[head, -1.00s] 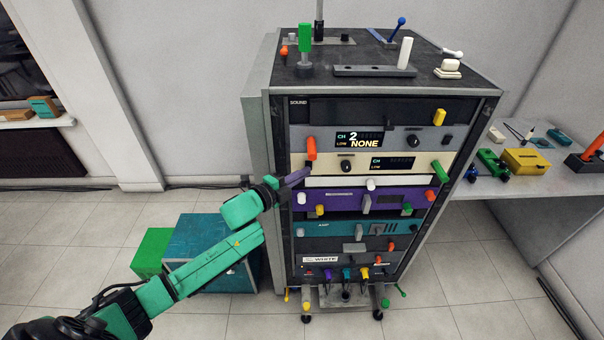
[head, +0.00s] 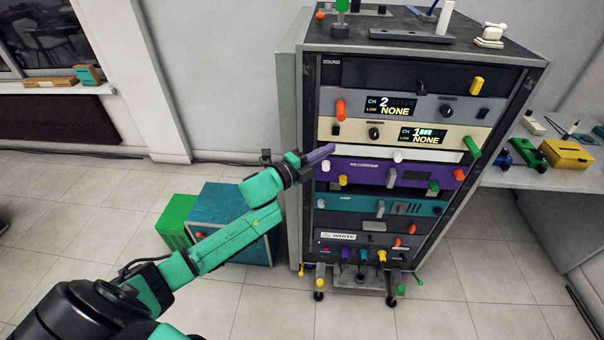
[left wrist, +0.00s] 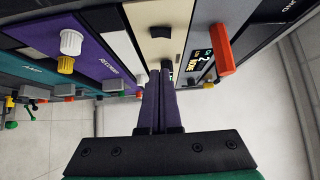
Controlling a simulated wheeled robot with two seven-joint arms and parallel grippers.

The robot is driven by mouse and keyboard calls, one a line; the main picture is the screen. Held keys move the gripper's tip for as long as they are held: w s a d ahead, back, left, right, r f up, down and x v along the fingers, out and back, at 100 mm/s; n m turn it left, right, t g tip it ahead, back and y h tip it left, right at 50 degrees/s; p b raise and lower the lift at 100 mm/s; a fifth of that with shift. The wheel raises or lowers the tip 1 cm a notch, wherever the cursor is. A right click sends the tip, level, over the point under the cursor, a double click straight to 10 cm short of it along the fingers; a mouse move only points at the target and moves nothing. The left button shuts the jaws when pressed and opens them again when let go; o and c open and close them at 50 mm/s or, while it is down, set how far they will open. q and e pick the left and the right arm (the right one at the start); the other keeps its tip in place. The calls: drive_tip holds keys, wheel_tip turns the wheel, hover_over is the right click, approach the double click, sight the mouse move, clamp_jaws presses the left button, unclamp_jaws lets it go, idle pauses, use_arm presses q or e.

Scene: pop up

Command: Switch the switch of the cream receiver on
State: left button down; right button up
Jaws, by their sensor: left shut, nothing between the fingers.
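The cream receiver (head: 458,134) is a cream panel in the rack, below the grey unit. Its lit display (head: 423,136) reads CH 1, LOW, NONE. Its black rocker switch (head: 336,130) is at the panel's left end, and it also shows in the left wrist view (left wrist: 160,32). A black knob (head: 375,134) sits between switch and display. My left gripper (head: 332,149) is shut and empty, with purple fingers. Its tips are just below the switch in the head view and appear apart from it. They also show in the left wrist view (left wrist: 160,72). My right gripper is out of view.
The grey unit (head: 440,104) above has an orange handle (head: 340,110). Below are a white panel, the purple recorder (head: 362,168) and a teal amp (head: 370,204), with protruding knobs. Green and teal boxes (head: 238,200) stand left of the rack. A side table (head: 520,178) is at right.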

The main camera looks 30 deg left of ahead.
use_arm(q)
drive_tip(key=f+b+v, duration=0.1)
drive_tip(key=v, duration=0.7)
drive_tip(key=shift+a, duration=0.4)
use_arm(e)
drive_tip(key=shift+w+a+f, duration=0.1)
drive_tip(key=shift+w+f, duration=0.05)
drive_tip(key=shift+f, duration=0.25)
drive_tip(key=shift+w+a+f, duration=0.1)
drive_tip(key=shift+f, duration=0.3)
